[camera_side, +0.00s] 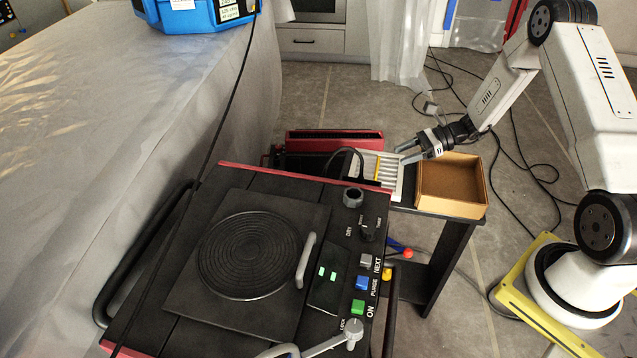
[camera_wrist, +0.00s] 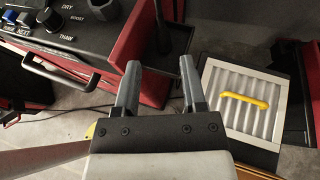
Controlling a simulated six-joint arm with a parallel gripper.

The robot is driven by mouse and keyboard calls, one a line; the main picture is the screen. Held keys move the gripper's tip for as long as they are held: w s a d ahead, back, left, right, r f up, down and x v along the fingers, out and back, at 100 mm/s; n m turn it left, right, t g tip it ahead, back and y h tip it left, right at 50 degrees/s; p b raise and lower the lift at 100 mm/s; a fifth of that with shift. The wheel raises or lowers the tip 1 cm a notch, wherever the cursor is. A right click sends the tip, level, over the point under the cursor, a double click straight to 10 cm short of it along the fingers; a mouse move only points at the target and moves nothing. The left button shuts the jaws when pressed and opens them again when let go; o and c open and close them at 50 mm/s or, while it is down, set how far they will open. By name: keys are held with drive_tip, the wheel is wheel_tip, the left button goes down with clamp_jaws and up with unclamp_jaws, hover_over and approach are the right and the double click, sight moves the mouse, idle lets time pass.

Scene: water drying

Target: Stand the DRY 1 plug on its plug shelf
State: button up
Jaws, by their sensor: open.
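My gripper (camera_side: 410,152) is open and empty, just above and right of a white ribbed tray (camera_side: 395,178). In the wrist view my gripper (camera_wrist: 158,70) shows its two grey fingers apart with nothing between them. The tray (camera_wrist: 212,95) lies to their right, with a yellow bar (camera_wrist: 245,100) across its ribs. No plug marked DRY 1 can be read in either view. A black cable (camera_side: 356,152) loops beside the tray on the left, and its end is unclear. A red-edged dark shelf (camera_side: 335,135) stands behind it; I cannot tell whether this is the plug shelf.
A black machine (camera_side: 200,328) with a round plate, a lever and coloured buttons fills the front. An open cardboard box (camera_side: 480,190) sits right of the tray on a dark stand. Loose cables (camera_side: 520,165) cross the floor. A grey-covered table (camera_side: 100,130) is at left.

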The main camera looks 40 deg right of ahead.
drive_tip(key=s+a+r+n+g+h, duration=0.2)
drive_tip(key=s+a+r+n+h, duration=0.3)
drive_tip(key=n, duration=0.7)
drive_tip(key=s+a+r+n+g+h, duration=0.2)
drive_tip(key=s+a+r+n+h, duration=0.4)
drive_tip(key=s+a+n, duration=0.3)
drive_tip(key=n, duration=0.3)
drive_tip(key=shift+a+h, duration=0.3)
drive_tip(key=shift+s, duration=0.1)
